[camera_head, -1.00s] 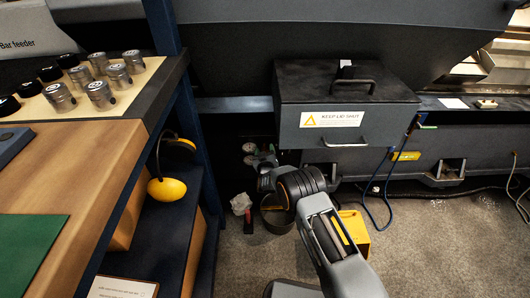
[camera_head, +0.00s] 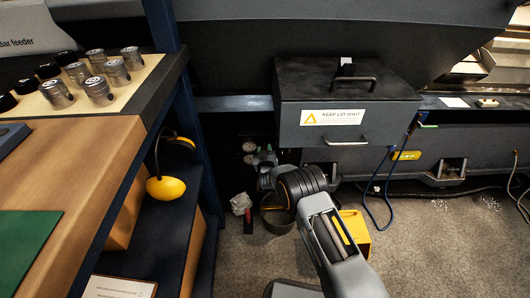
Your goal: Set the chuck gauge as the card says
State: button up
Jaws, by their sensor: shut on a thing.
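Two small round dials show in the dark recess left of the grey lidded box: an upper gauge (camera_head: 249,147) and a lower gauge (camera_head: 249,159). Their needles and figures are too small to read. My gripper (camera_head: 264,153) is just right of them, shut on a small part there that the gripper itself hides. A white printed card (camera_head: 120,288) lies on the low shelf at the bottom left, its text unreadable. Another pale card (camera_head: 453,102) lies on the machine ledge at the right. I cannot tell which card sets the gauge.
The grey box (camera_head: 345,95) labelled to keep its lid shut overhangs my arm's right side. A dark bucket (camera_head: 274,215) and yellow container (camera_head: 355,232) stand on the floor by my arm. A bench (camera_head: 75,165) is at left. Blue hose (camera_head: 378,212) hangs at right.

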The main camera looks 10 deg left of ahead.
jog(key=m+b, duration=0.3)
jog(key=m, duration=0.1)
jog(key=shift+f+m+b, duration=0.15)
jog(key=shift+m+b, duration=0.2)
jog(key=shift+m, duration=0.05)
jog(key=shift+m+b, duration=0.85)
jog(key=shift+m, duration=0.35)
jog(key=shift+r+m, duration=0.2)
jog(key=shift+m, duration=0.1)
jog(key=o, duration=0.9)
jog(key=shift+o, duration=0.2)
jog(key=p+v, duration=0.4)
jog(key=v, duration=0.9)
jog(key=shift+s+p, duration=0.35)
jog(key=shift+s, duration=0.05)
